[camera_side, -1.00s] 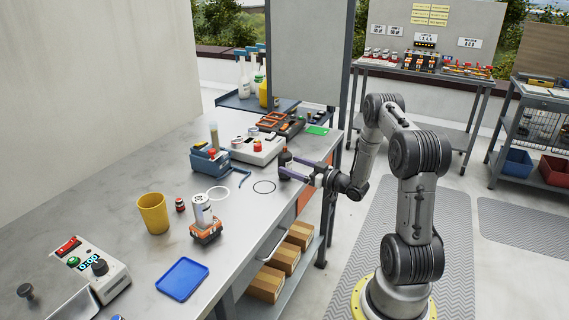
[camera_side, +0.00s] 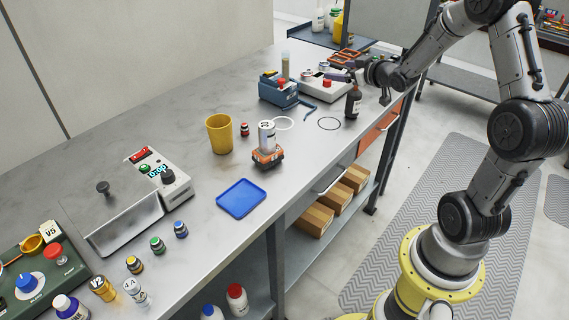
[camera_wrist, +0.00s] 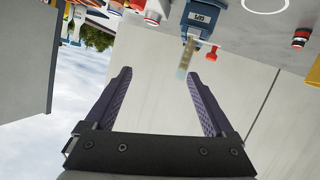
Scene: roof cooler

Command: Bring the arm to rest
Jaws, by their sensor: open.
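My gripper (camera_side: 340,77) is at the right end of the bench in the side view, at the end of my reaching arm. Its fingers are spread with nothing between them in the wrist view (camera_wrist: 157,80). A dark bottle (camera_side: 353,105) stands upright near the bench's front edge, just below the gripper in the side picture. The gripper appears clear of it, but the exact gap is hard to tell. The wrist picture looks tilted over, with bench items along its top and sky at the left.
A blue device (camera_side: 278,92) and a pale box with a red button (camera_side: 325,90) stand close to the gripper. A yellow cup (camera_side: 219,134), a can on an orange base (camera_side: 267,140) and a blue tray (camera_side: 241,198) are farther left.

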